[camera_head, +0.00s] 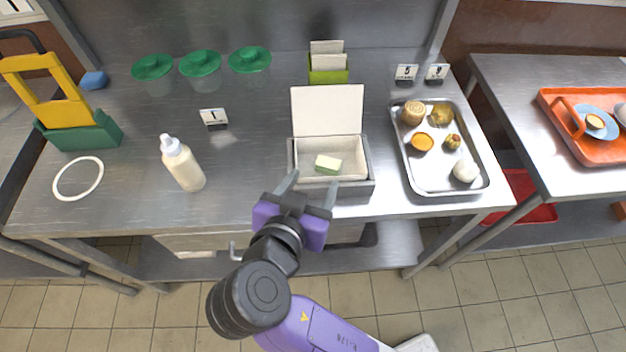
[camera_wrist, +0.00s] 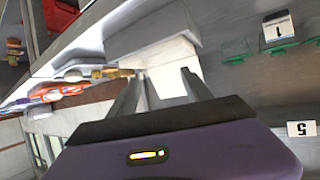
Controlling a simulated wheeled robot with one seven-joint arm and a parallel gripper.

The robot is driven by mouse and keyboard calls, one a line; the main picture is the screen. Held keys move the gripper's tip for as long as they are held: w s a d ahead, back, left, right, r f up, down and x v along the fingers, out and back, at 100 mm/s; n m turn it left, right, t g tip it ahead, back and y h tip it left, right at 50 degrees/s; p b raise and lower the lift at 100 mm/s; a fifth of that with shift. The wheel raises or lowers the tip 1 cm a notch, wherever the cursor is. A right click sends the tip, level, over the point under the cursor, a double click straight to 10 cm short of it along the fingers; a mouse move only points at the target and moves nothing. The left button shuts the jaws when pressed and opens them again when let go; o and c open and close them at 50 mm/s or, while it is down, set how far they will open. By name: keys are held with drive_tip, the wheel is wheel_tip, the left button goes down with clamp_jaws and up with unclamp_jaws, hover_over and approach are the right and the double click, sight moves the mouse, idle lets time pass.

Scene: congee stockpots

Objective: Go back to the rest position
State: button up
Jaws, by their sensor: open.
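My gripper (camera_head: 308,190) is purple with grey fingers. It is open and empty, at the front edge of the steel counter (camera_head: 250,205), just in front of a grey box (camera_head: 352,188) with its pale lid (camera_head: 327,110) raised. A small green and cream block (camera_head: 328,164) lies inside the box. In the wrist view, the two fingers of my gripper (camera_wrist: 158,82) are apart with nothing between them. A grey and white box shape (camera_wrist: 152,35) shows beyond the fingertips.
A white bottle (camera_head: 183,165) stands left of my gripper. A metal tray (camera_head: 436,190) with several foods lies to the right. Several green-lidded cups (camera_head: 201,64) and a green holder (camera_head: 328,76) stand at the back. An orange tray (camera_head: 590,150) sits on the right table. Tiled floor lies in front.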

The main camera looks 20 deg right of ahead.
drive_tip(key=shift+w, duration=0.1)
idle(0.3)
drive_tip(key=w+a+r+n+t+y, duration=0.2)
drive_tip(key=w+a+n+t+y, duration=0.2)
drive_tip(key=a+n+y, duration=0.3)
drive_tip(key=s+d, duration=0.5)
drive_tip(key=s, duration=0.5)
drive_tip(key=s+d+f, duration=0.1)
drive_tip(key=s+d, duration=0.4)
drive_tip(key=s, duration=0.5)
drive_tip(key=s+d+f+n+t+y, duration=0.1)
drive_tip(key=s+d, duration=0.4)
drive_tip(key=s, duration=0.5)
drive_tip(key=shift+s+f, duration=0.2)
drive_tip(key=shift+f, duration=0.05)
